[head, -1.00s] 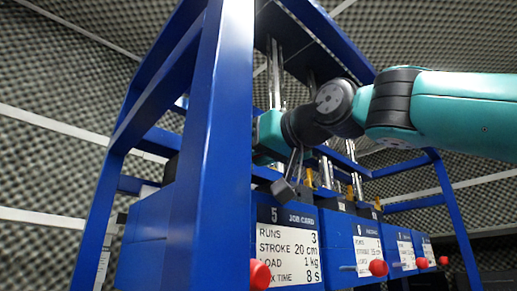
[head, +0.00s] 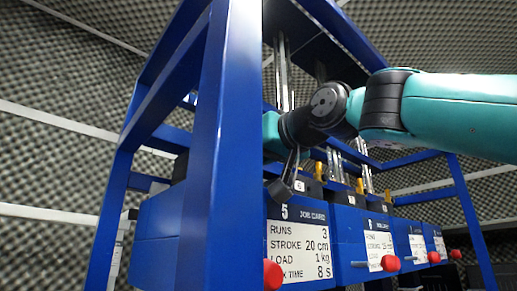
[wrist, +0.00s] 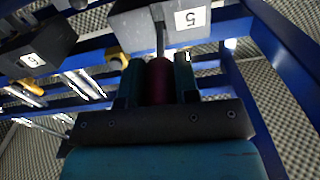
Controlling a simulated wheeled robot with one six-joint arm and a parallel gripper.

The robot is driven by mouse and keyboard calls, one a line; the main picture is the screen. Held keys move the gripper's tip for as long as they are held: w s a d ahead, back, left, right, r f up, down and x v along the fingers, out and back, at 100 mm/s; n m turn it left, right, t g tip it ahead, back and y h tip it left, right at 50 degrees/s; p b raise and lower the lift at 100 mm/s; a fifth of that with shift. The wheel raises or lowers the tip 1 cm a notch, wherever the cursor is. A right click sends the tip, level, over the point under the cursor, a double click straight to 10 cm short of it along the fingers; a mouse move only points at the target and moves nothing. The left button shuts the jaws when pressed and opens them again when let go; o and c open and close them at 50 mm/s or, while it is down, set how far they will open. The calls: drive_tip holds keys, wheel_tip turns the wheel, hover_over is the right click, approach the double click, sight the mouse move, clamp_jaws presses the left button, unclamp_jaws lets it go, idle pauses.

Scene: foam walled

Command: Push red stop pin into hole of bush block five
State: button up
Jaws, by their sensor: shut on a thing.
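In the wrist view my gripper (wrist: 159,63) is shut on the dark red head of the stop pin (wrist: 160,82). The pin's grey shaft (wrist: 160,40) points away from the jaws to the dark bush block five (wrist: 150,18), marked with a white "5" label. The shaft meets the block's near face; how deep it sits in the hole cannot be told. In the head view the teal end of my gripper (head: 271,137) is partly behind the blue post, and the held pin is hidden.
The blue frame post (head: 208,160) stands close to the arm's end. Bush block six (wrist: 35,58) is to the left in the wrist view. Red knobs (head: 273,275) (head: 390,263) stick out by the job cards (head: 298,245). Chrome rods (head: 283,75) rise behind.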

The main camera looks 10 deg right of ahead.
drive_tip(key=shift+w+a, duration=0.25)
drive_tip(key=shift+w, duration=0.1)
drive_tip(key=o, duration=1.1)
drive_tip(key=shift+s+d+f, duration=0.1)
drive_tip(key=shift+s+d, duration=0.05)
drive_tip(key=shift+s, duration=0.1)
drive_tip(key=shift+b+v, duration=3.15)
drive_tip(key=shift+v, duration=5.25)
drive_tip(key=shift+d, duration=0.1)
drive_tip(key=shift+c, duration=0.5)
